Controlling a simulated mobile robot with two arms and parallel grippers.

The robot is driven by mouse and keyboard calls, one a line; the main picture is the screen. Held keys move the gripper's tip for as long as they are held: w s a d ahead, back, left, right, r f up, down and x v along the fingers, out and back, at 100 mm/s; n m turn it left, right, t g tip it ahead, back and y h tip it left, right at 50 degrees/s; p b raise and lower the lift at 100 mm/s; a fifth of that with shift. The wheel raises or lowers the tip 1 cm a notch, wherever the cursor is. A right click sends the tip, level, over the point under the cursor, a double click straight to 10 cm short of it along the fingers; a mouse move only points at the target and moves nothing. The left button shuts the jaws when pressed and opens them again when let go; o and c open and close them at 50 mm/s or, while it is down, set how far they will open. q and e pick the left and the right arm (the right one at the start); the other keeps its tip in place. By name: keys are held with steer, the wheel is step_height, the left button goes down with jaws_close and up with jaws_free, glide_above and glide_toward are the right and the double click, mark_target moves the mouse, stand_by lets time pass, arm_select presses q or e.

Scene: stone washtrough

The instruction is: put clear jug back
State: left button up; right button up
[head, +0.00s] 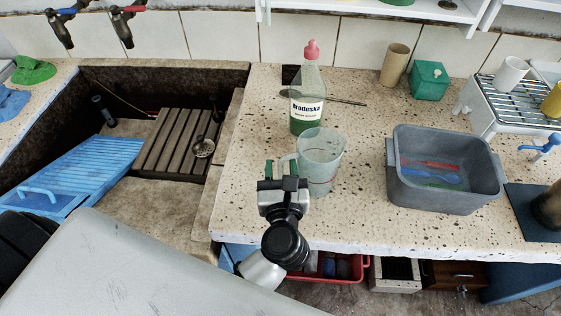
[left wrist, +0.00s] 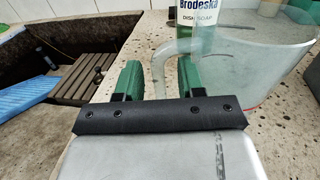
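The clear jug (head: 322,158) stands upright on the speckled stone counter, its handle toward the left; it also shows in the left wrist view (left wrist: 255,65). My left gripper (head: 281,167) is at the handle, just left of the jug's body. In the left wrist view its two green fingers (left wrist: 168,78) are apart, with the handle (left wrist: 160,72) showing between them and a gap to the fingers. The jug's body lies to the right of the fingers. My right gripper is not in view.
A dish soap bottle (head: 306,95) stands close behind the jug. A grey basin (head: 445,196) is to the right, with a green box (head: 428,82) and a drying rack (head: 490,120) behind. The stone trough (head: 175,205) is on the left. The counter between jug and basin is clear.

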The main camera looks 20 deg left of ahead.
arm_select(q)
steer(key=b+v, duration=0.2)
steer(key=v, duration=0.7)
steer(key=shift+s+d+f, duration=0.1)
steer(key=shift+s, duration=0.25)
steer(key=shift+s+d, duration=0.2)
steer(key=shift+s, duration=0.15)
